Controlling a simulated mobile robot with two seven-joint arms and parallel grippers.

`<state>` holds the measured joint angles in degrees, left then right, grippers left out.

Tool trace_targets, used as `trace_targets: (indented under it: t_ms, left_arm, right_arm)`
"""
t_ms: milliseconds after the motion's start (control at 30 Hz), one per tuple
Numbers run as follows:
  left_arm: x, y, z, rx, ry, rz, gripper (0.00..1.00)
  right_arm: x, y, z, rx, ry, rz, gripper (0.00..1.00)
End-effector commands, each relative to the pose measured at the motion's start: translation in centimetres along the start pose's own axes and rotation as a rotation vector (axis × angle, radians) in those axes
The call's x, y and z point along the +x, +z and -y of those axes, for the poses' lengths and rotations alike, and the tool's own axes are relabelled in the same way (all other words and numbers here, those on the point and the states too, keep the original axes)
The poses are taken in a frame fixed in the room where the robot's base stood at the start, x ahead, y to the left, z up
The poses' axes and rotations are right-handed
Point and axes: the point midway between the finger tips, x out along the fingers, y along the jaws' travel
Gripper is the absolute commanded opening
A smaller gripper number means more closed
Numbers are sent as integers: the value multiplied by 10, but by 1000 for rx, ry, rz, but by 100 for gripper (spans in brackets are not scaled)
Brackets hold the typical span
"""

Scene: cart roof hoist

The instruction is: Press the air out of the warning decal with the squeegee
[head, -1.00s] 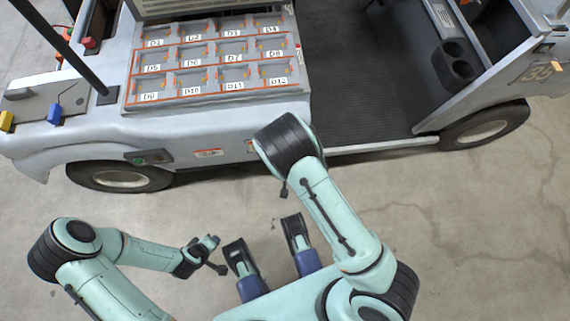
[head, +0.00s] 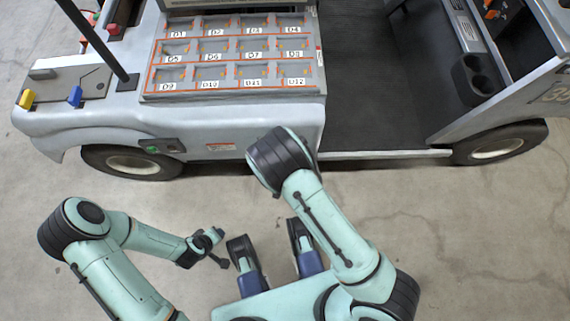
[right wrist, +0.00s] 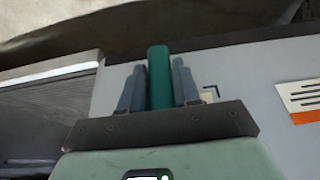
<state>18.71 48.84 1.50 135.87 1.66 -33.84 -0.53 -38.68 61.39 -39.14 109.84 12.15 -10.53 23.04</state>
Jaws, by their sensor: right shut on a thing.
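My right gripper (right wrist: 158,88) is shut on a green bar-shaped thing (right wrist: 159,72), likely the squeegee, seen in the right wrist view against the cart's grey side. A white label with dark print and an orange band (right wrist: 302,98), possibly the warning decal, is to the right, apart from the bar. A small beige patch with a dark corner mark (right wrist: 209,95) shows beside the right finger. In the head view my right gripper is hidden behind its arm. A red and white label (head: 220,147) sits on the cart's side. My left gripper (head: 217,243) is over the floor, jaws unclear.
The grey cart (head: 232,115) stands ahead, with a rack of numbered bins (head: 240,88) on it. Its open dark footwell (head: 370,90) is to the right, with wheels (head: 128,162) at both ends. The concrete floor between me and the cart is clear.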

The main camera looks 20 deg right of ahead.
Motion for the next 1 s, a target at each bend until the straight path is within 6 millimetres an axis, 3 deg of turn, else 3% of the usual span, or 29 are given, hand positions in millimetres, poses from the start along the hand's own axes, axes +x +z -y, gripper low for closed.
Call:
trace_targets:
  t_ms: [1000]
  left_arm:
    - [-2,0,0,0,0,0,43]
  right_arm:
    - [-1,-5,53,-2,-7,-14,0]
